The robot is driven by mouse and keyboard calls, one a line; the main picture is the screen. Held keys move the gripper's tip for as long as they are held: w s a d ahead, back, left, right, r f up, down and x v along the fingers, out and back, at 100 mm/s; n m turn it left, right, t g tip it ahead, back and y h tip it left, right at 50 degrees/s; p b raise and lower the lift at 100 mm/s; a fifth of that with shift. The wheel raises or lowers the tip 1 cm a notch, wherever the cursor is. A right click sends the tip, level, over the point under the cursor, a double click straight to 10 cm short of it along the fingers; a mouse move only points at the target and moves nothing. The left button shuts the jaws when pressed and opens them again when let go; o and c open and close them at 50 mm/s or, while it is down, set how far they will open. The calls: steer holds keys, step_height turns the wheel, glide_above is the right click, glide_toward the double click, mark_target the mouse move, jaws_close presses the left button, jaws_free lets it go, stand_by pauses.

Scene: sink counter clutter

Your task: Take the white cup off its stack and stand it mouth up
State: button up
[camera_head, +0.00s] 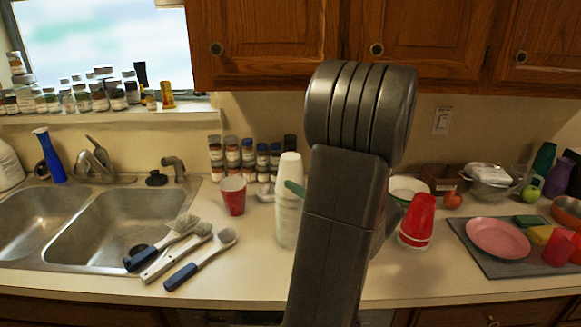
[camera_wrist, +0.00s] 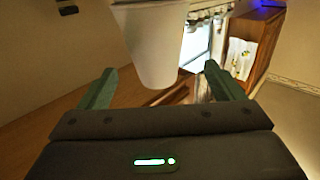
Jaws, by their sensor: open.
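A stack of white cups (camera_head: 287,222) stands on the counter, mouths down, partly hidden behind my arm. The white cup (camera_head: 290,166) at its top has its narrow closed end up. In the wrist view a white cup (camera_wrist: 155,45) shows with its narrow end between my fingers, its wide part cut off by the picture edge. My gripper (camera_wrist: 159,67) is open, with a green finger on each side of the cup and visible gaps. In the head view one green finger of my gripper (camera_head: 295,188) crosses the upper stack; the other is hidden.
A red cup (camera_head: 233,195) stands left of the stack, with brushes (camera_head: 178,247) and the sink (camera_head: 130,222) farther left. Jars (camera_head: 246,155) stand behind. Red cups (camera_head: 417,220) and a grey mat (camera_head: 487,257) with a pink plate (camera_head: 498,238) lie right. The front counter is clear.

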mark_target(299, 174)
steer(key=shift+w+f+p+x, duration=0.1)
steer(key=shift+p+x, duration=0.4)
steer(key=shift+x, duration=1.25)
steer(key=shift+w+f+p+x, duration=0.15)
steer(key=shift+p+x, duration=0.35)
steer(key=shift+x, duration=1.3)
steer(key=shift+d, duration=0.2)
steer(key=shift+c, duration=0.2)
steer(key=shift+s, duration=0.1)
steer(key=c, duration=1)
